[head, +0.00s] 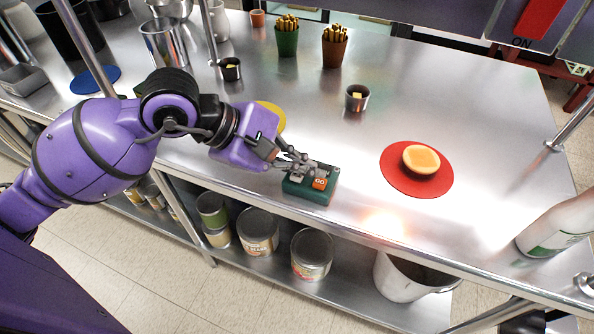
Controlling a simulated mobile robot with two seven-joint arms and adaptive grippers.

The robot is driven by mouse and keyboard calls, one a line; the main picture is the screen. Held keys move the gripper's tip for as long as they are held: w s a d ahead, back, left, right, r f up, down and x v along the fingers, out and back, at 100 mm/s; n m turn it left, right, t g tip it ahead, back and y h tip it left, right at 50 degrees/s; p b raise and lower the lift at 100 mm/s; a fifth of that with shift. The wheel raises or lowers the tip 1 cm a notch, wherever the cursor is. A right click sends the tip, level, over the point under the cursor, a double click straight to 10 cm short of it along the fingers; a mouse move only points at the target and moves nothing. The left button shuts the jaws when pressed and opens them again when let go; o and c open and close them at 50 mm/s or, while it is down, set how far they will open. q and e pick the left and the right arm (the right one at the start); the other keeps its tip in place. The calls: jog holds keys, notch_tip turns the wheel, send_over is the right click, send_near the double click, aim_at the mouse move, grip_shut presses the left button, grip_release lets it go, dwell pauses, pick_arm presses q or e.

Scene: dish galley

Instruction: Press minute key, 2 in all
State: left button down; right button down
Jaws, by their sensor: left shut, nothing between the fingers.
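A small dark green timer box (309,191) sits near the front edge of the steel counter. Its top carries an orange key (320,184) marked "GO" and a pale key (297,178) to the left of it. My left gripper (300,168) is shut and empty, with its fingertips right over the back left part of the timer's top. The fingers partly cover the top, and I cannot tell whether they touch a key. My right gripper is out of view.
A red round mat (388,180) with a bun (421,160) on it lies right of the timer. Small metal cups (357,98) and fry cups (287,42) stand farther back.

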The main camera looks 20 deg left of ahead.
aim_at(302, 186)
pick_arm(q)
jog(key=shift+r, duration=0.3)
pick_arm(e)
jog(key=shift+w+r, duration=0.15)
